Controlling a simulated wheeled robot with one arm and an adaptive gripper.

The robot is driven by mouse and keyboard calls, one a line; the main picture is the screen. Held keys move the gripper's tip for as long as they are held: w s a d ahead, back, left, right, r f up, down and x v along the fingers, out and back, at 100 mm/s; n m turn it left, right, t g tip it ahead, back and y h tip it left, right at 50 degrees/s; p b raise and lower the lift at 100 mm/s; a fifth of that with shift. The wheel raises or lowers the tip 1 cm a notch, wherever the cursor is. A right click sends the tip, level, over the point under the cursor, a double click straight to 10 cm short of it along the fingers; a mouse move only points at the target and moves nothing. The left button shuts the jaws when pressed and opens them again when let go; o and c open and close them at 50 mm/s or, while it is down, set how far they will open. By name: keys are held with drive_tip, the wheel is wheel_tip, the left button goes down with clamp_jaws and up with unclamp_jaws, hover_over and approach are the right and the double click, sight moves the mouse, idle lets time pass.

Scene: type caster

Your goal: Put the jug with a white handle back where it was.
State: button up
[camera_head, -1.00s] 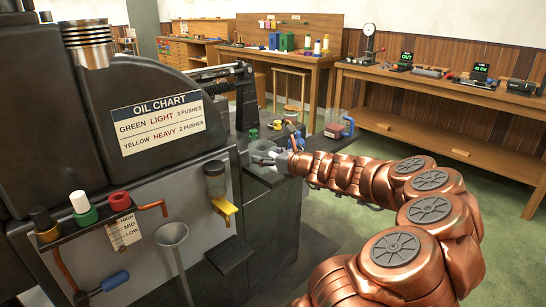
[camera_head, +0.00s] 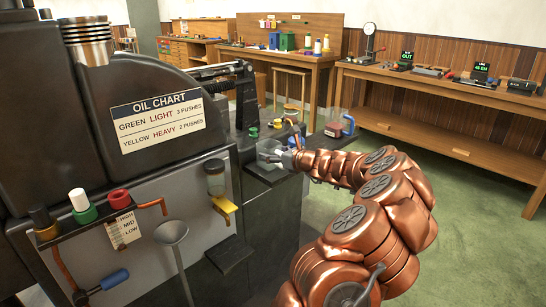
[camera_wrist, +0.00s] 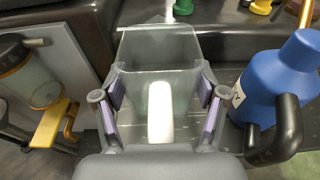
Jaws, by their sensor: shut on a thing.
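The jug with a white handle is a clear, see-through vessel (camera_wrist: 158,48). In the wrist view its white handle (camera_wrist: 160,112) stands between the fingers of my gripper (camera_wrist: 160,118), which is shut on the jug. In the head view the jug (camera_head: 269,151) is a pale, small shape at the end of my arm, over or on the dark ledge of the machine. My gripper (camera_head: 288,158) partly hides it there. I cannot tell whether the jug's base touches the ledge.
A blue container with a black handle (camera_wrist: 282,85) stands close on the right in the wrist view. A yellow lever (camera_wrist: 50,125) is at the left. A jug with red contents (camera_head: 338,129) stands beyond my gripper. Green (camera_head: 253,133) and yellow knobs are behind.

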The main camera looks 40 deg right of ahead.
drive_tip(key=shift+f, duration=0.4)
drive_tip(key=o, duration=1.8)
drive_tip(key=shift+c, duration=0.2)
drive_tip(key=shift+r, duration=0.1)
drive_tip(key=shift+r, duration=0.1)
drive_tip(key=s+r+p, duration=0.1)
drive_tip(key=s+r, duration=0.1)
drive_tip(key=s, duration=0.9)
drive_tip(key=shift+s+a+r, duration=0.15)
drive_tip(key=shift+s+a, duration=0.1)
drive_tip(key=shift+s, duration=0.1)
